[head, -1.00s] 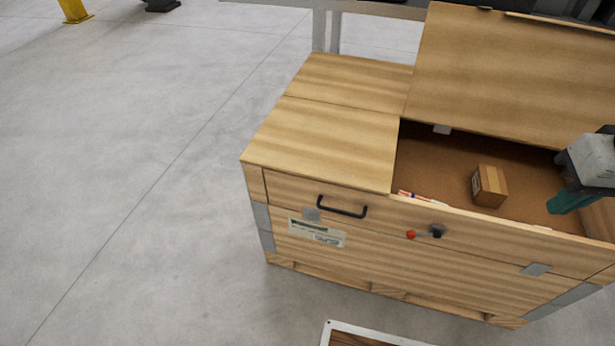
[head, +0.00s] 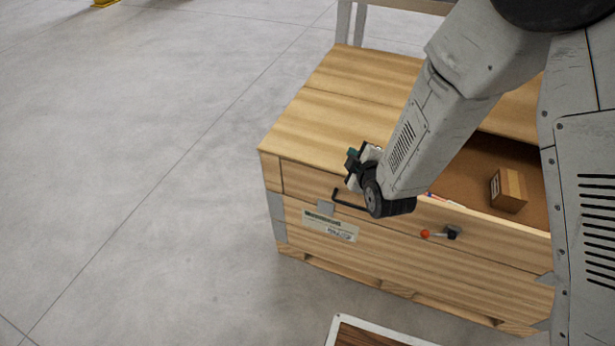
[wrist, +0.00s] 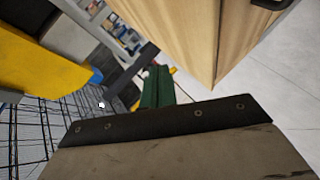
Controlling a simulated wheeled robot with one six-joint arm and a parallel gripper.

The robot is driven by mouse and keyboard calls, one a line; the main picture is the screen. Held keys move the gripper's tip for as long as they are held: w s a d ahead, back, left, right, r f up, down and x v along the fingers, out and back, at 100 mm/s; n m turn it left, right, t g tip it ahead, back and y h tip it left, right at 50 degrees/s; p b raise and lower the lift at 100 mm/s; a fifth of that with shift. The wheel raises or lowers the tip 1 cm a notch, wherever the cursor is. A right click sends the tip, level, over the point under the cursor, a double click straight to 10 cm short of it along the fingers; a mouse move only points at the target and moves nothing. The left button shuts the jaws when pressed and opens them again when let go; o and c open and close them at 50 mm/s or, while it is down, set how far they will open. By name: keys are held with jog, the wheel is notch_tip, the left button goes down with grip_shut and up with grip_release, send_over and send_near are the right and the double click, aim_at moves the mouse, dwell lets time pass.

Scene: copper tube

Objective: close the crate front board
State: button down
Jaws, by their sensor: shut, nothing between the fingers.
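The wooden crate (head: 335,90) stands in the middle of the head view. Its front board (head: 300,180) is the upper strip of the front face and bears a black bar handle (head: 345,203), partly covered by my arm. I cannot tell whether the board sits flush. A lever with a red knob (head: 425,234) is on the front, right of the handle. My gripper (head: 352,157) is shut and empty, seen small beside the crate's top front edge, above the handle. In the wrist view its green fingers (wrist: 157,86) are together, apart from the crate's wooden side (wrist: 185,35).
A small cardboard box (head: 508,190) lies inside the crate's open right part. My arm hides much of the crate's right side. A framed brown panel (head: 375,335) lies on the floor in front. The grey floor on the left is clear.

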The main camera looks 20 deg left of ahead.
jog(key=s+a+f+n+t+y, duration=0.2)
jog(key=s+a+f+n+y, duration=0.3)
jog(key=s+f+n, duration=0.55)
jog(key=shift+w+a+f+m+y, duration=0.15)
jog(key=shift+w+a+m, duration=0.25)
jog(key=shift+w+a, duration=0.9)
jog(key=shift+w+a+f+m+y, duration=0.15)
jog(key=shift+w+a+m, duration=0.3)
jog(key=shift+w+a, duration=0.9)
jog(key=shift+w+a+f+m, duration=0.3)
jog(key=shift+w+a, duration=0.55)
jog(key=shift+w, duration=0.9)
jog(key=shift+r, duration=0.1)
